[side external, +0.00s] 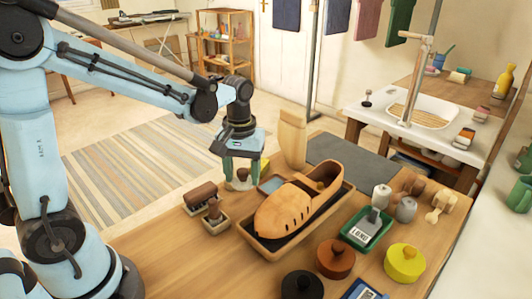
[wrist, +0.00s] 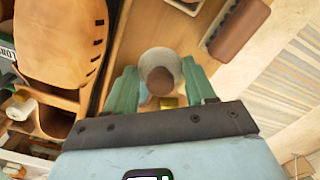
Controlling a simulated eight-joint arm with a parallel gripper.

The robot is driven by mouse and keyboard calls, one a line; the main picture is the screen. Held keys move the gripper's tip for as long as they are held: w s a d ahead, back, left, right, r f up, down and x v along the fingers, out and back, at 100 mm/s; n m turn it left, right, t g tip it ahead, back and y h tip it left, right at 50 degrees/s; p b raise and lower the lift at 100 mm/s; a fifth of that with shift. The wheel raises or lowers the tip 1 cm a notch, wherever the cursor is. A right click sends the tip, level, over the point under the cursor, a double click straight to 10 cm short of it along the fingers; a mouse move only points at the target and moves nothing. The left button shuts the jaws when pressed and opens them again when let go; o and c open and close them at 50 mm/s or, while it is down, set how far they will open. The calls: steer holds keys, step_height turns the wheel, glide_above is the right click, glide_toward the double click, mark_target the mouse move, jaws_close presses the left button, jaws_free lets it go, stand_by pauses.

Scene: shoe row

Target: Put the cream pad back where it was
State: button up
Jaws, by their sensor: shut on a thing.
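The cream pad (wrist: 154,54) is a pale round pad with a brown knob on top. In the wrist view it lies between the two green fingers of my gripper (wrist: 160,88), which is shut on it. In the side view my gripper (side external: 241,172) points down at the back left of the wooden table, and the cream pad (side external: 239,185) shows low between its fingers. Whether the pad touches the table is hard to tell. A small blue-grey tray (side external: 270,184) lies just right of it, and a yellow thing (side external: 265,166) stands close behind the gripper.
A tan shoe (side external: 300,208) rests in a dark-lined wooden tray (side external: 262,246) right of the gripper. Brown brushes (side external: 201,193) sit in holders to the front left. A tall wooden piece (side external: 292,140) stands behind. Lidded pots, including a yellow one (side external: 404,264), and a green tray (side external: 358,238) are farther right.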

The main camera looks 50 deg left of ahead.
glide_above(244, 207)
steer(key=shift+f, duration=2.95)
steer(key=shift+f, duration=0.55)
steer(key=o, duration=1.3)
steer(key=shift+r, duration=0.1)
step_height(244, 207, up, 12)
steer(key=shift+f, duration=0.1)
steer(key=shift+s+d+r+m+t, duration=0.15)
steer(key=shift+s+r+m+t, duration=0.2)
steer(key=shift+s+m+t, duration=0.15)
steer(key=shift+s+d+r+m+t, duration=0.1)
steer(key=shift+s+d+m+t, duration=0.15)
steer(key=shift+s+m+t, duration=0.75)
steer(key=shift+s+d+r+m+t, duration=0.1)
steer(key=shift+s+d+m+t, duration=0.15)
steer(key=shift+s+m+t, duration=0.75)
steer(key=shift+s+d+m+t, duration=0.25)
steer(key=shift+s+m+t, duration=0.55)
steer(key=shift+m+t, duration=0.35)
